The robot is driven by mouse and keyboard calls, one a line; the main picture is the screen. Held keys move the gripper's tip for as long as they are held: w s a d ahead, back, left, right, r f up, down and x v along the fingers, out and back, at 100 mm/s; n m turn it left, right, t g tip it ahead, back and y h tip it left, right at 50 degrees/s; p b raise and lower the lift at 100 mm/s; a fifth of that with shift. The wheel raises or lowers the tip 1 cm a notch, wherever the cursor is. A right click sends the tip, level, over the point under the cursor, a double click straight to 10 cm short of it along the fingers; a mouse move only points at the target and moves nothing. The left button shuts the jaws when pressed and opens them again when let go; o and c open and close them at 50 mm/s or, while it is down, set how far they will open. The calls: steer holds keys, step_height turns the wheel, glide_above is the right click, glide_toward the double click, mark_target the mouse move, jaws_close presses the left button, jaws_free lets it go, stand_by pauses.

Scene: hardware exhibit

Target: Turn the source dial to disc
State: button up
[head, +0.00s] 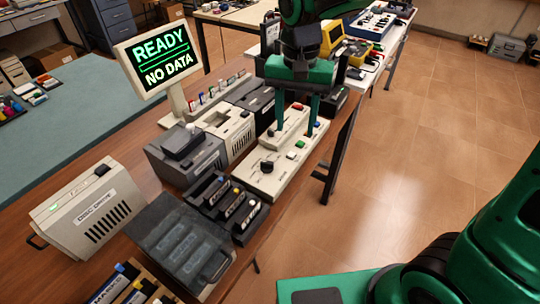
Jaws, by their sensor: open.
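The source dial looks to be the black knob (267,167) on the cream control panel (265,184), which lies on the wooden table. Its labels are too small to read, so I cannot tell its setting. My gripper (294,132) reaches down over the far part of the panel, with its two green fingers apart and nothing seen between them. The fingers are beyond the black knob and apart from it. A red button, a green button (291,155) and other small controls sit on the same panel.
A monitor (160,62) reading "READY NO DATA" stands at the back left. A grey box (190,150), a cream drive unit (90,208), a rack of dark cartridges (232,205) and a clear-lidded case (180,245) crowd the table. Open floor (420,170) lies to the right.

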glide_above(268, 161)
step_height(268, 161, down, 12)
steer(key=shift+a+r, duration=0.15)
steer(key=shift+r, duration=0.1)
steer(key=c, duration=1)
steer(key=shift+d, duration=0.3)
steer(key=shift+c, duration=0.2)
steer(key=shift+a+n, duration=0.15)
steer(key=shift+n, duration=0.15)
